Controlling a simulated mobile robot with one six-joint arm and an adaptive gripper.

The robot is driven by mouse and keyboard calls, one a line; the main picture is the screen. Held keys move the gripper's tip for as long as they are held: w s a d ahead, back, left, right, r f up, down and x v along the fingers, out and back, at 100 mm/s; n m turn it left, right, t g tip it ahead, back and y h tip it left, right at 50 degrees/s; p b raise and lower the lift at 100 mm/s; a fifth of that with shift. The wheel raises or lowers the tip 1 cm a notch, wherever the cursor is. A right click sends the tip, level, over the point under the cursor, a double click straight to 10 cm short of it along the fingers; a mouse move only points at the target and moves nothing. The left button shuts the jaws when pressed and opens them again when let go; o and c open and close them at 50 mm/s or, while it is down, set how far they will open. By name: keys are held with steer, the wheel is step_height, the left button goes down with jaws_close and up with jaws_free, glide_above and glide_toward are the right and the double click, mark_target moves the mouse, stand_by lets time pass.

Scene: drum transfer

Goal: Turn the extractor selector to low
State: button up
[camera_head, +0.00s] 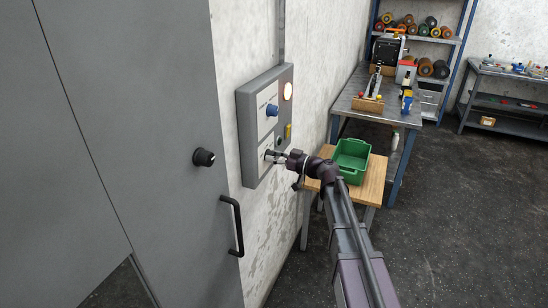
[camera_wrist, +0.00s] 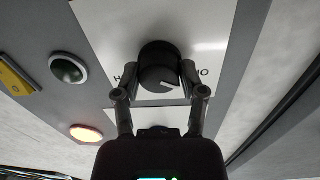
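The extractor selector (camera_wrist: 158,63) is a round black knob on a white plate in the wrist view. A pale pointer mark shows on its lower face, near the right finger. Partly covered lettering stands on either side, an H at the left and an O at the right. My gripper (camera_wrist: 160,80) has one finger on each side of the knob, and both pads appear to close on its sides. In the head view my gripper (camera_head: 274,156) is at the lower part of the grey wall panel (camera_head: 246,125), where it hides most of the knob.
The panel also carries a blue knob (camera_head: 271,110), a lit lamp (camera_head: 287,91) and a yellow part (camera_head: 288,131). A grey door with a black handle (camera_head: 236,226) is at the left. A green bin (camera_head: 351,154) sits on a wooden table at the right.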

steer(key=c, duration=0.4)
steer(key=shift+m, duration=0.4)
steer(key=m, duration=1)
steer(key=shift+m+p, duration=0.3)
steer(key=shift+m, duration=0.1)
steer(key=o, duration=1.2)
steer(key=shift+c, duration=0.2)
